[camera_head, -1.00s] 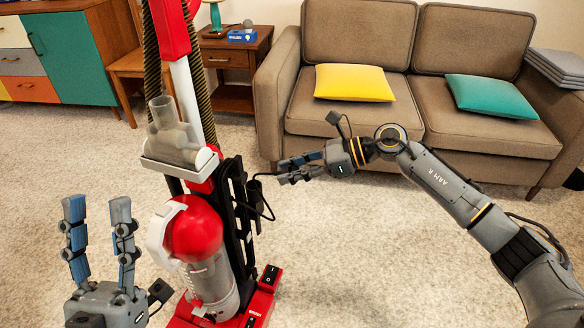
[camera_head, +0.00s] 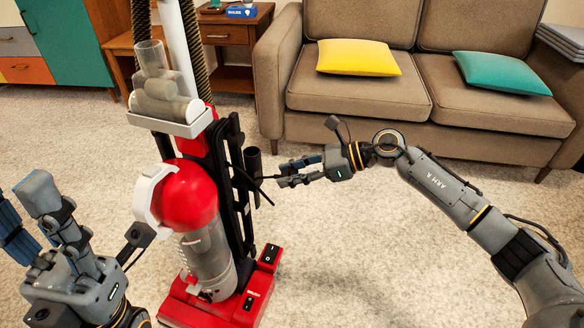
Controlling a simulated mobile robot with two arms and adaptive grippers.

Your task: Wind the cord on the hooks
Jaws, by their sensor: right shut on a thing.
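A red and grey upright vacuum cleaner (camera_head: 190,195) stands on the carpet, left of centre. A thin black cord (camera_head: 262,180) runs from its black back frame (camera_head: 232,190) to my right gripper (camera_head: 287,174). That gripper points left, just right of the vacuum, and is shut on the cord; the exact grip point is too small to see. I cannot clearly make out the hooks among the black parts of the frame. My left gripper (camera_head: 22,205) is at the lower left, open and empty, apart from the vacuum, with one finger partly cut off by the picture edge.
A brown sofa (camera_head: 360,95) with a yellow cushion (camera_head: 357,57) and a teal cushion (camera_head: 500,72) stands behind. A wooden side table (camera_head: 235,35) and a coloured cabinet (camera_head: 55,45) are at the back left. The carpet (camera_head: 370,240) right of the vacuum is clear.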

